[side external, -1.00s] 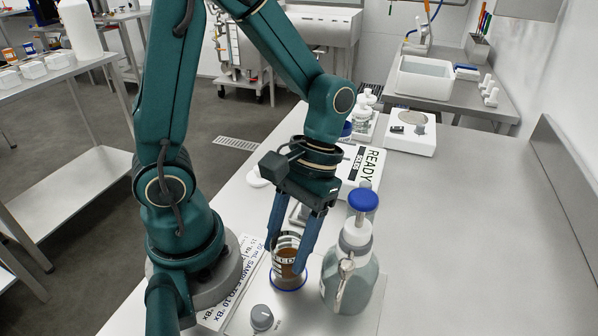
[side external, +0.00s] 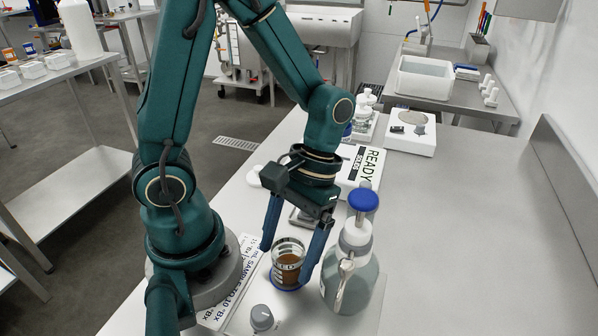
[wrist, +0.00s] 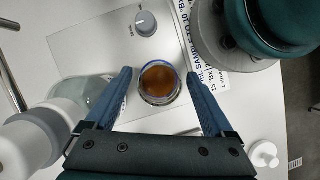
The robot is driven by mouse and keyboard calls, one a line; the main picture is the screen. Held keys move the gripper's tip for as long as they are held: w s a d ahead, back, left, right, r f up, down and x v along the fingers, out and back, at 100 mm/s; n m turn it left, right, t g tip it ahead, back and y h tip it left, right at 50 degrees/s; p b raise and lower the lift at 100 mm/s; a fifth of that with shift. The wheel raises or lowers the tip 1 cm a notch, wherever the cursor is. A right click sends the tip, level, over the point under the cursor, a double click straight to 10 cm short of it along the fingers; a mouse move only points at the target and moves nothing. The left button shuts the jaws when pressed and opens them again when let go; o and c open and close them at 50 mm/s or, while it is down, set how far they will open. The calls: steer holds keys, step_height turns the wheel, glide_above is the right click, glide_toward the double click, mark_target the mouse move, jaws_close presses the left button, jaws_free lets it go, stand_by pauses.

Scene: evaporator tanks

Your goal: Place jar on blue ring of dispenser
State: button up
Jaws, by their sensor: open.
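The jar (side external: 288,262), clear with brown liquid inside, stands upright on the blue ring (side external: 285,287) of the dispenser plate. The ring shows as a blue edge below the jar. In the wrist view the jar (wrist: 159,83) is seen from above, and the ring is mostly hidden beneath it. My gripper (side external: 285,264) is open, with one blue finger on each side of the jar. In the wrist view there are gaps between the jar and both fingers of my gripper (wrist: 162,78). The dispenser bottle (side external: 350,270), grey-green with a blue cap, stands just right of the jar.
A grey knob (side external: 262,318) sits on the plate in front of the jar. A printed sample card (side external: 238,285) lies at left beside my base. A white READY sign (side external: 364,167) lies behind my gripper. The table's right side is clear.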

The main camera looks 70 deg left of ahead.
step_height(320, 180, up, 12)
steer(key=w+a+m+t+y, duration=0.1)
steer(key=w+a+m+t, duration=0.1)
steer(key=t, duration=0.7)
steer(key=shift+w+a+f+m+t+y, duration=0.25)
steer(key=shift+a+m+y, duration=0.2)
steer(key=shift+m, duration=0.75)
